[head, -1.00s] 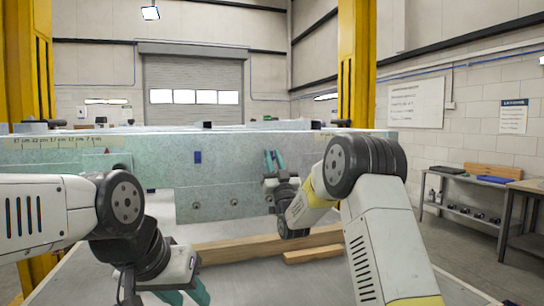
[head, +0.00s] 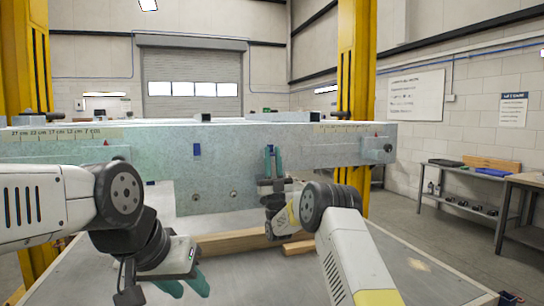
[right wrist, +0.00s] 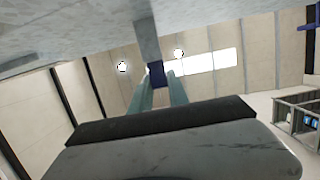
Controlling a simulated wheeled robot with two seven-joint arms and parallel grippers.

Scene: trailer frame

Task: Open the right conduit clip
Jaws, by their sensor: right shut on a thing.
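The right conduit clip (right wrist: 156,74) is a small dark blue block in the right wrist view. It sits between the tips of the teal fingers of my right gripper (head: 273,160), which is shut on it at the front face of the grey beam (head: 232,178). In the head view the fingers mostly cover this clip. A similar blue clip (head: 197,149) is on the beam further left. My left gripper (head: 184,286) hangs low over the table, well away from the beam. Its teal fingers are apart with nothing between them.
Wooden bars (head: 228,243) lie on the grey table (head: 250,282) below the beam. A yellow post (head: 354,80) stands behind the beam at the right. A side bench (head: 470,185) with items stands at the far right. The table's front middle is clear.

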